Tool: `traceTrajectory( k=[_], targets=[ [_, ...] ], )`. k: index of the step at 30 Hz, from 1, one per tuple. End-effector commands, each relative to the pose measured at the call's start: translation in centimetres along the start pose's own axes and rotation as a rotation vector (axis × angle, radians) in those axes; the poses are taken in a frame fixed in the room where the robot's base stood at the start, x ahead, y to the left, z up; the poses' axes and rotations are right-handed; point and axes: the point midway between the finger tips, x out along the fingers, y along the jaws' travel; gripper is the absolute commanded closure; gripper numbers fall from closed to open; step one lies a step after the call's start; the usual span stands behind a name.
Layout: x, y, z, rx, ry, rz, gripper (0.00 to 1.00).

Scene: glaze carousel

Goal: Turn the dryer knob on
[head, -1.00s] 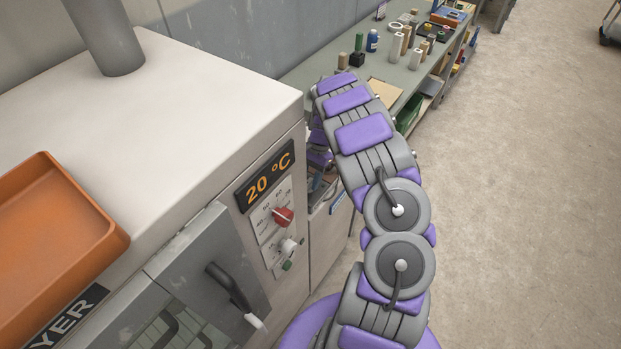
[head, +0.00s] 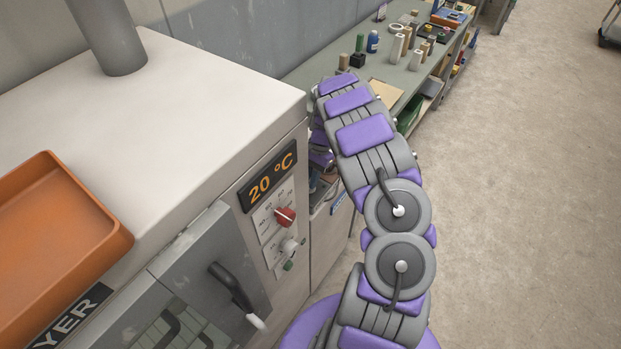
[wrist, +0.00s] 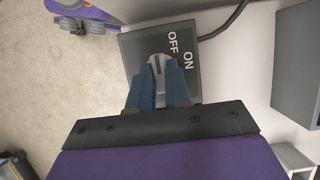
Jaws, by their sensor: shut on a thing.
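In the wrist view a grey knob (wrist: 156,62) sits on a dark switch box (wrist: 135,50) marked OFF and ON. My gripper (wrist: 159,82) is shut on the knob, with a blue finger on each side. The knob's tip points to the top of the picture, beside the word OFF; its exact setting is hard to tell. In the head view the dryer (head: 190,110) shows 20 °C on its display (head: 268,177). My gripper and the switch box are hidden in the head view.
The dryer front has a red dial (head: 285,217), a pale knob (head: 290,245) and a door handle (head: 232,287). An orange tray (head: 60,235) lies on top. A cluttered workbench (head: 330,72) stands behind my arm.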

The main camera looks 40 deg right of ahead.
Motion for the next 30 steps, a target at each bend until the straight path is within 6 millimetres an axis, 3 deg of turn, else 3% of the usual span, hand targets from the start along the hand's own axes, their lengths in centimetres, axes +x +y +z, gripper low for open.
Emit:
traceTrajectory(
  k=[14, 30],
  targets=[
    [0.13, -0.22, 0.83, 0.045, -0.012, -0.014, 1.0],
    [0.04, -0.21, 0.97, 0.365, -0.013, -0.144, 1.0]
  ],
)
